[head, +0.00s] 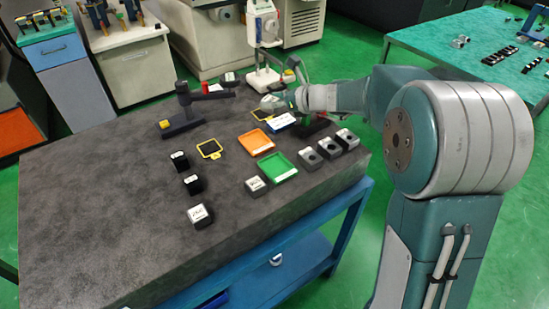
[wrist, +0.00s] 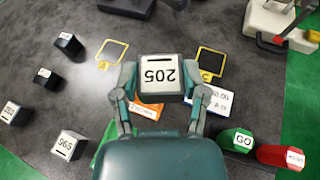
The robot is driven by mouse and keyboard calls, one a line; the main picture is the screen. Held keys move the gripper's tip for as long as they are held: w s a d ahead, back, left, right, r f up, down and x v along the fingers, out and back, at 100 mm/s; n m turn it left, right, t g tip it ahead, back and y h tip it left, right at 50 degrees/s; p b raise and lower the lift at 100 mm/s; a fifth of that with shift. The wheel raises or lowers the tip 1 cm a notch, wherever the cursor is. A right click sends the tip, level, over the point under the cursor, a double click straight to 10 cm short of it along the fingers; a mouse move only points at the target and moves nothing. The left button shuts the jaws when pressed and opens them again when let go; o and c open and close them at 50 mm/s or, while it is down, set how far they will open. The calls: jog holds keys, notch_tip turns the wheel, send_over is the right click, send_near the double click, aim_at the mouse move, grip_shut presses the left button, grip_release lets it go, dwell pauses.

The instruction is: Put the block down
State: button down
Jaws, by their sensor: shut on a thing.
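My gripper (wrist: 160,78) is shut on a dark-sided block (wrist: 160,72) with a white face marked 205, upside down in the wrist view. One finger is on each side of it. In the head view my gripper (head: 283,103) is over the far right part of the stone table (head: 100,200), and the block cannot be made out clearly there.
Two yellow frames with black centres (wrist: 112,52) (wrist: 210,62) lie beyond the trays. Several marked blocks (wrist: 70,145) stand left. A green GO piece (wrist: 238,140) and a red one (wrist: 283,156) are at right. A dark stand (head: 185,115) is at the back. The table's left is clear.

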aim_at(278, 166)
jog(key=s+f, duration=0.4)
jog(key=s, duration=0.1)
jog(key=s+f, duration=0.2)
jog(key=s, duration=0.1)
jog(key=shift+s+a+f, duration=0.1)
jog(key=shift+a+f, duration=0.05)
jog(key=shift+f, duration=0.2)
jog(key=shift+s+d+f, duration=0.2)
jog(key=shift+s+f, duration=0.05)
jog(key=f, duration=0.1)
jog(key=d+f, duration=0.1)
jog(key=s+f, duration=0.1)
jog(key=f, duration=0.1)
jog(key=shift+d, duration=0.25)
jog(key=shift+a, duration=0.5)
jog(key=shift+c, duration=0.6)
grip_release()
jog(key=shift+f, duration=0.1)
jog(key=shift+d, duration=0.3)
